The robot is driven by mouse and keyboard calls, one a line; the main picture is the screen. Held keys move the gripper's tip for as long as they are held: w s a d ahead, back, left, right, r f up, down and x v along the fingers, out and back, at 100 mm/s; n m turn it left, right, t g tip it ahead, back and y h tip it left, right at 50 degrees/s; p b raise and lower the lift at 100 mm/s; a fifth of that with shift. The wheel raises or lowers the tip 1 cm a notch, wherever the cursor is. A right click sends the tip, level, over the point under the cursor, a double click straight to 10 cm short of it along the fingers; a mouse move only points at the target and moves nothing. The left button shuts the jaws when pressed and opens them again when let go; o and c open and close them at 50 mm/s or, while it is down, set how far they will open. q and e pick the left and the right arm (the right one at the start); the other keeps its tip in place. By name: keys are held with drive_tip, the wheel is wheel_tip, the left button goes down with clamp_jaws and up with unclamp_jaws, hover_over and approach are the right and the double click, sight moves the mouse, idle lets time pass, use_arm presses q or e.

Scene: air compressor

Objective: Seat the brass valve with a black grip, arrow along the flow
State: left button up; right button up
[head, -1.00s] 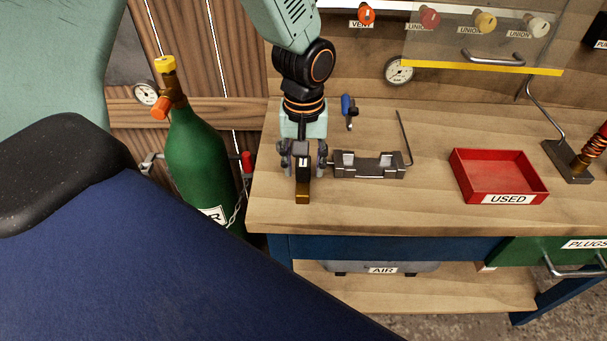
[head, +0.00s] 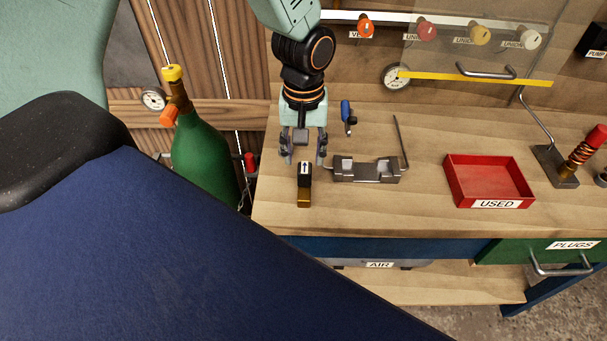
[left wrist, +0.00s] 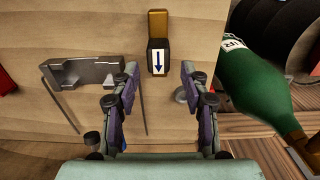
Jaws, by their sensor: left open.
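The brass valve with a black grip (head: 304,190) lies on the bench, its brass end toward the front edge. The white label on its grip bears a blue arrow pointing away from that edge. It also shows at the top of the left wrist view (left wrist: 158,28), arrow pointing down. My left gripper (head: 303,160) is open and empty just behind the valve, fingers apart on either side of its line. A grey metal cradle (head: 366,172) stands to the right of the valve, apart from it, and looks empty. My right gripper is not in view.
A blue-handled part (head: 346,112) lies behind the cradle. A thin bent rod (head: 401,140) rises by its right end. A red USED tray (head: 452,187) is farther right. A green bottle (head: 204,160) stands left of the bench. Bare wood lies between cradle and tray.

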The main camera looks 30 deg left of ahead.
sight(305, 168)
use_arm(q)
drive_tip(key=shift+d, duration=0.15)
drive_tip(key=shift+f, duration=0.35)
drive_tip(key=shift+f+b, duration=0.55)
drive_tip(key=shift+f, duration=0.2)
drive_tip(key=shift+f+b, duration=0.45)
drive_tip(key=shift+f, duration=0.35)
drive_tip(key=shift+f+b, duration=0.35)
drive_tip(key=shift+f, duration=0.4)
drive_tip(key=shift+c, duration=0.5)
